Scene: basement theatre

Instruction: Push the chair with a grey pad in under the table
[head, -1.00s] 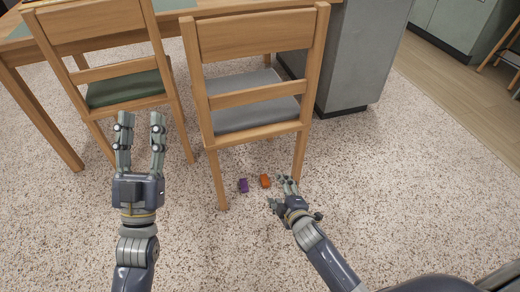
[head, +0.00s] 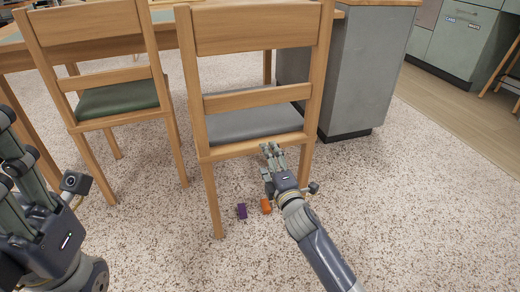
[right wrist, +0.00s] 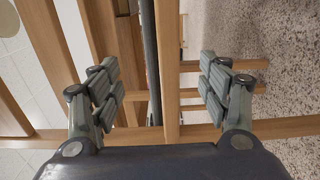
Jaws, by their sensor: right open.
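The chair with a grey pad (head: 255,123) stands upright in the middle of the head view, its back towards me. Its seat front points towards the wooden table (head: 165,38), whose edge shows behind the backrest. My right gripper (head: 272,151) is open, low behind the chair, at the rear seat rail near the right back leg. In the right wrist view, a wooden bar of the chair (right wrist: 168,75) lies between the spread fingers; I cannot tell if they touch it. My left gripper (head: 22,165) is at the left edge, fingers apart, partly cut off and clear of the chairs.
A chair with a green pad (head: 118,99) stands to the left at the same table. A grey cabinet (head: 355,80) stands close on the right. A purple block (head: 242,211) and an orange block (head: 266,206) lie on the speckled floor by the chair. Floor at right is clear.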

